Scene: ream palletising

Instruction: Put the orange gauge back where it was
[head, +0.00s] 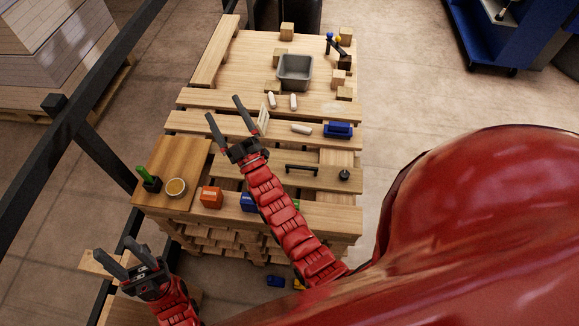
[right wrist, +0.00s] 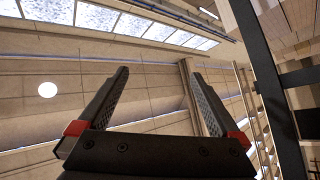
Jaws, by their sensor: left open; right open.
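An orange block (head: 211,197), the only orange thing I can make out and perhaps the gauge, sits on the near slats of the wooden pallet table (head: 200,125). It stands between a round tan-topped cup and a blue block. My right gripper (head: 222,107) is open and empty above the middle slats, beyond the orange block. In the right wrist view its open fingers (right wrist: 158,95) have nothing between them and face the ceiling and windows. My left gripper (head: 113,247) is open and empty, low at the left, off the near left corner of the pallet.
A cup (head: 176,187) and a green-handled tool in a black holder (head: 149,180) stand on the left board. A grey bin (head: 294,72), wooden blocks and white cylinders lie farther back. A blue block (head: 338,130) and a black handle (head: 301,168) are at the right. A black rail (head: 75,115) runs along the left.

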